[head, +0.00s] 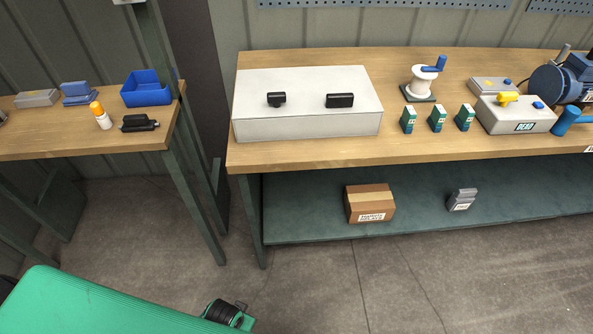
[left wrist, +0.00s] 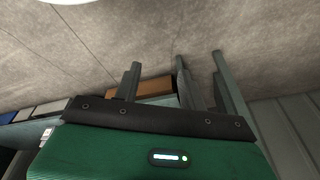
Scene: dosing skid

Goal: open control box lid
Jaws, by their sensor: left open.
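A large pale grey box (head: 308,125) sits at the left end of the wooden workbench, with two black handles (head: 276,99) (head: 340,100) on its top. Its top looks closed. A smaller grey box (head: 520,121) with a yellow knob, a blue knob and a dark label stands further right on the bench. I cannot tell for sure which of these is the control box. Neither gripper can be made out in the head view.
The wooden workbench (head: 310,149) also carries a white spool (head: 423,82), several small green boxes and a blue motor (head: 556,82). Its lower shelf holds a cardboard box (head: 369,203). A side table at left carries a blue bin (head: 146,95). A floor gap separates the tables.

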